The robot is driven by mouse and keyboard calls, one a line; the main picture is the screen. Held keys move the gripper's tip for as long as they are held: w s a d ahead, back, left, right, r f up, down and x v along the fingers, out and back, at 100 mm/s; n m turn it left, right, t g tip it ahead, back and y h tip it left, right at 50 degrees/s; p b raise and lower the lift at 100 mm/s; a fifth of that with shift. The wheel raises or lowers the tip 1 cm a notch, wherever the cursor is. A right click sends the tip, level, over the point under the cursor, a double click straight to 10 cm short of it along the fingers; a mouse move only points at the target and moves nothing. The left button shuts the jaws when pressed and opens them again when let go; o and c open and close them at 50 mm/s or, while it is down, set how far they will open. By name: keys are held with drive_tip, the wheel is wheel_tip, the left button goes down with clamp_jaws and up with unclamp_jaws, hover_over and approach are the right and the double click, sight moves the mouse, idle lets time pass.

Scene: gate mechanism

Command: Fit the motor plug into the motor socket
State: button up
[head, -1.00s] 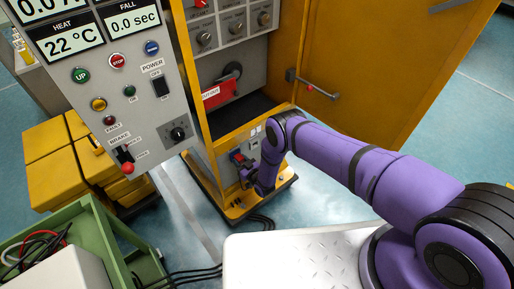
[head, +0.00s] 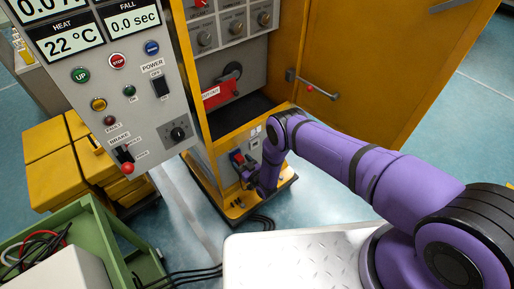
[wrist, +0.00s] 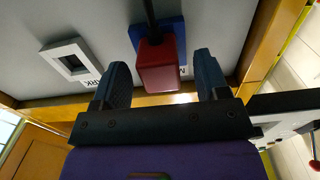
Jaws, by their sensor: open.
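The red motor plug (wrist: 157,66) sits against a blue square socket plate (wrist: 176,32) on the grey panel in the wrist view. A black cable runs from it toward the top of the picture. How deep the plug sits in the blue socket cannot be told. My gripper (wrist: 161,82) is open, one finger on each side of the plug, with visible gaps. A grey square-framed socket (wrist: 66,48) with a label ending in "RK" is left of the plug. In the head view, my gripper (head: 247,175) is close to the plug (head: 238,157), low in the yellow cabinet.
The yellow cabinet door (head: 375,70) stands open at the right. A control panel (head: 140,100) is at the left. A green cart (head: 95,225) stands lower left. Black cables (head: 262,220) lie on the floor by the cabinet base.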

drive_tip(key=v, duration=0.9)
drive_tip(key=shift+s+d, duration=0.1)
idle(1.6)
